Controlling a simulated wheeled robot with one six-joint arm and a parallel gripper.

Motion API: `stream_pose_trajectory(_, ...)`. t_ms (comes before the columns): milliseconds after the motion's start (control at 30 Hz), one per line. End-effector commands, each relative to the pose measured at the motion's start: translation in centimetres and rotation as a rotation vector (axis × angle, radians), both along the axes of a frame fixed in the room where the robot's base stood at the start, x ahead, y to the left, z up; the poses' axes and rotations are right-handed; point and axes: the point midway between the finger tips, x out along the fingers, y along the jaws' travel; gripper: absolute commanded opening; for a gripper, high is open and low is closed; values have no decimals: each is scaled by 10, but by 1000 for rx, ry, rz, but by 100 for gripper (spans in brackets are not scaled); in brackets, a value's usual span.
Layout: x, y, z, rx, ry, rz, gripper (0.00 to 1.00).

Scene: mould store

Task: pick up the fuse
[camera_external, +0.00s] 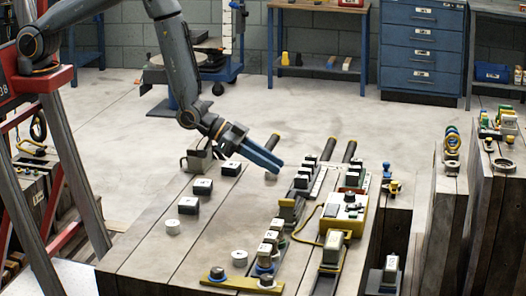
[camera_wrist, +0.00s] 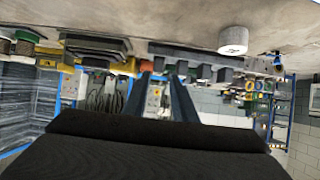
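My gripper (camera_external: 277,168) reaches over the middle of the bench with its blue fingers angled down to the right. In the wrist view my gripper (camera_wrist: 161,75) shows two fingers with a gap between them and nothing clearly held. No object can be told for certain as the fuse. A pale labelled cylinder (camera_wrist: 233,40) appears in the wrist view, right of the fingers.
Dark labelled blocks (camera_external: 203,186) stand at the bench's left. A yellow box (camera_external: 345,212) and rows of dark modules (camera_external: 303,180) crowd the right. Dark yellow-capped rods (camera_external: 331,146) lie behind. The bench (camera_external: 150,255) is mostly clear at front left. A blue drawer cabinet (camera_external: 423,45) stands behind.

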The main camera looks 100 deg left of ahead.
Motion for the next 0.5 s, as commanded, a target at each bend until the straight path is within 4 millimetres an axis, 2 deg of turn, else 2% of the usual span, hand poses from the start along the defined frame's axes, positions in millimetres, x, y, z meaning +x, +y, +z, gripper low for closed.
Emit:
stream_pose_trajectory(200, 12, 0, -9, 0, -101, 0, 25)
stream_pose_trajectory(500, 36, -1, -18, 0, -113, 0, 25)
